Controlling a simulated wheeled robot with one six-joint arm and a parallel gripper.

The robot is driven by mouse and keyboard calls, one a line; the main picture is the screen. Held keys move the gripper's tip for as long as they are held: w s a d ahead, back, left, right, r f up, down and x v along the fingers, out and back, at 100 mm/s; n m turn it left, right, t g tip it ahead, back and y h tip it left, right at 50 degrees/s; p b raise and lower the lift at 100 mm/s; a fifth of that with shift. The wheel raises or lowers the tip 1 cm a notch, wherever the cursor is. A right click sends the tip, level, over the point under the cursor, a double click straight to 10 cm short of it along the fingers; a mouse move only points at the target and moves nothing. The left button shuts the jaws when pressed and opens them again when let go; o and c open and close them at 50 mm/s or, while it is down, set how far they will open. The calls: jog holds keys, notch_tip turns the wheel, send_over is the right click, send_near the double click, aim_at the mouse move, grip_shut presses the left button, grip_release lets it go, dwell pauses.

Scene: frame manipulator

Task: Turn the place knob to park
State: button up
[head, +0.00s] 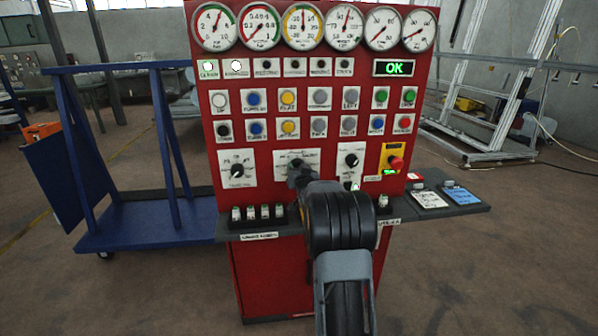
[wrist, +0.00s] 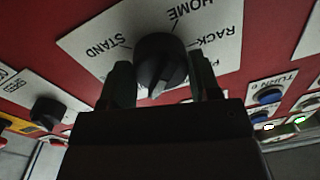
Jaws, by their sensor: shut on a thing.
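The place knob (wrist: 160,60) is a black round knob with a raised grip on a white plate (wrist: 95,38). In the wrist view, the plate reads STAND, HOME and RACK, plus a partly hidden word starting with P. My gripper (wrist: 163,82) has one finger on each side of the knob and is shut on it. A pale mark shows at the knob's lower edge between the fingers; I cannot tell surely which label it faces. In the head view, my gripper (head: 298,174) reaches the middle plate (head: 313,157) and hides the knob.
The red panel (head: 263,147) has other knobs to the left (head: 237,170) and right (head: 351,160), and a red emergency button (head: 396,163). A grey shelf (head: 455,198) with toggle switches (head: 250,213) juts out below. A blue cart (head: 140,232) stands at left.

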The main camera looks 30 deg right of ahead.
jog(key=shift+f+b, duration=0.1)
jog(key=shift+b, duration=0.25)
jog(key=n+b, duration=0.2)
jog(key=shift+f+b, duration=0.15)
jog(key=shift+b, duration=0.15)
jog(key=shift+n+b, duration=1)
jog(key=n+b, duration=0.5)
jog(key=shift+g, duration=0.3)
jog(key=n+b, duration=0.3)
jog(key=n, duration=0.1)
jog(key=shift+r+n+b, duration=0.2)
jog(key=shift+n+b, duration=0.1)
jog(key=shift+b, duration=0.1)
jog(key=shift+r+n+h+b, duration=0.15)
jog(key=shift+n+h+b, duration=0.15)
jog(key=shift+n+b, duration=1.05)
jog(key=shift+n+p, duration=0.35)
jog(key=shift+n, duration=0.2)
